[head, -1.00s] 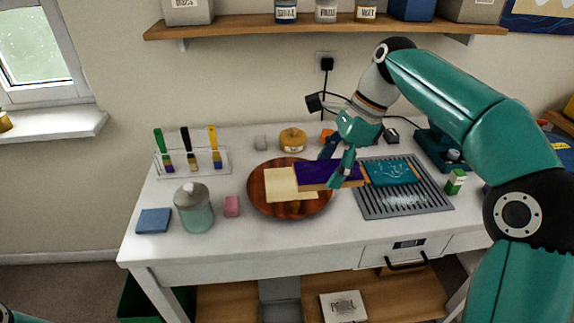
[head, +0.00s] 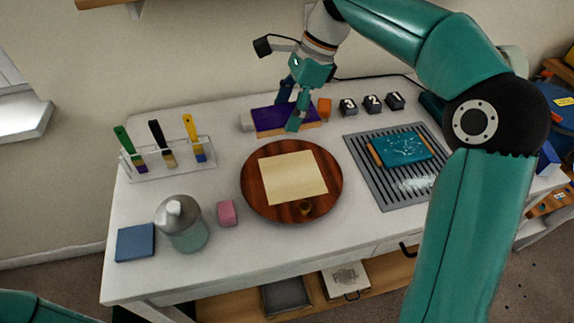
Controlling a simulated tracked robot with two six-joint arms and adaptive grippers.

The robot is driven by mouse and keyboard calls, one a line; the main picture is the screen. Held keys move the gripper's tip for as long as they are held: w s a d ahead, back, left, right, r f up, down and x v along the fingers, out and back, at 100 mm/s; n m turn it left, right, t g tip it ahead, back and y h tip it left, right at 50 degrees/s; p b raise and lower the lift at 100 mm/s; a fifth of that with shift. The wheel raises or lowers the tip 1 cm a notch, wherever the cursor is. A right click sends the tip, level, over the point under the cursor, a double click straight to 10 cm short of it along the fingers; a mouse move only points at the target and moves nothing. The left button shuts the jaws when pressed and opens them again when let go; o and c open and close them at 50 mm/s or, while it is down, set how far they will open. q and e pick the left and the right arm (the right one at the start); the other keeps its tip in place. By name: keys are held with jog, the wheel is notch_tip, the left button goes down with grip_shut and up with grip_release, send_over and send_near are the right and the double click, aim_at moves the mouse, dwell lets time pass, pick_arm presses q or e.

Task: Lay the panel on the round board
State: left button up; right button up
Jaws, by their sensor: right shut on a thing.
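A purple-topped panel (head: 266,121) with a wooden edge is at the back of the white table, behind the round board. My right gripper (head: 294,117) is shut on it and covers part of its top. I cannot tell whether the panel touches the table. The round board (head: 257,196) is dark reddish wood, with a cream square sheet (head: 292,177) lying flat on it and a small brown spot near its front rim. A teal panel (head: 404,149) with white line marks and wooden edges lies on the grey slatted rack to the right. My left gripper is out of view.
A brush stand (head: 178,172), a lidded jar (head: 184,226), a blue square (head: 135,243) and a pink block (head: 227,213) stand left of the board. Numbered dark blocks (head: 372,103) and an orange block (head: 324,108) are at the back. The grey rack (head: 383,196) is at right.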

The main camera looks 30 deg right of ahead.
send_over(288, 175)
jog(key=d, duration=0.1)
jog(key=f, duration=1.2)
jog(key=shift+s+d+b, duration=0.15)
jog(key=shift+d+b, duration=0.05)
jog(key=shift+b, duration=0.1)
jog(key=shift+f, duration=2.55)
jog(key=shift+f, duration=0.1)
jog(key=o, duration=1.2)
jog(key=v, duration=1.2)
jog(key=shift+s, duration=0.1)
